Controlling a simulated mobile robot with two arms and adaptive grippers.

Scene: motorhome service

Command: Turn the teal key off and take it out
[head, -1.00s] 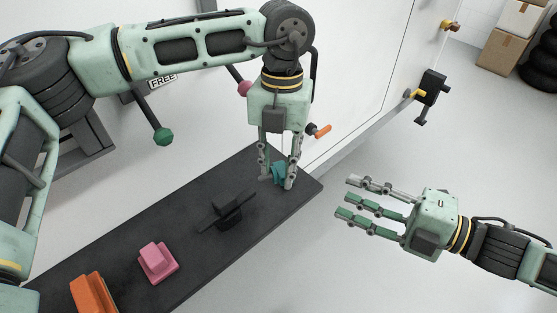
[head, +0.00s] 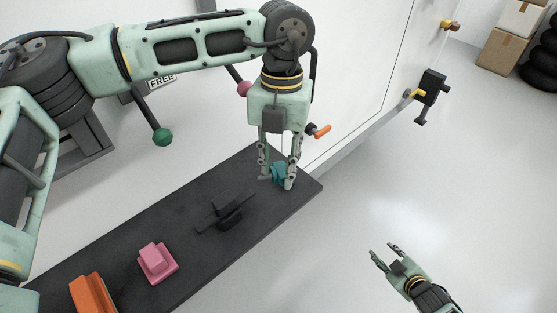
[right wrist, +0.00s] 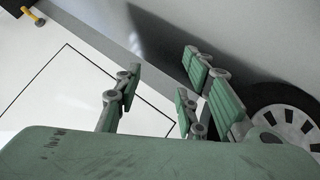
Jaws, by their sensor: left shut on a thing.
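The teal key (head: 278,173) is at the right end of the dark panel (head: 262,215). My left gripper (head: 277,183) points down over it and is shut on it, with fingers on both sides. The fingers partly cover the key, so I cannot tell whether it is seated in the panel or how far it is turned. My right gripper (head: 384,252) is open and empty over the floor at the lower right. In the right wrist view its fingers (right wrist: 165,105) are spread with nothing between them.
A black switch (head: 229,207), a pink block (head: 157,261) and an orange block (head: 92,293) sit along the panel. The white vehicle wall (head: 350,85) carries an orange-handled knob (head: 319,130) and a black fitting (head: 431,86). A wheel (right wrist: 290,118) shows in the right wrist view.

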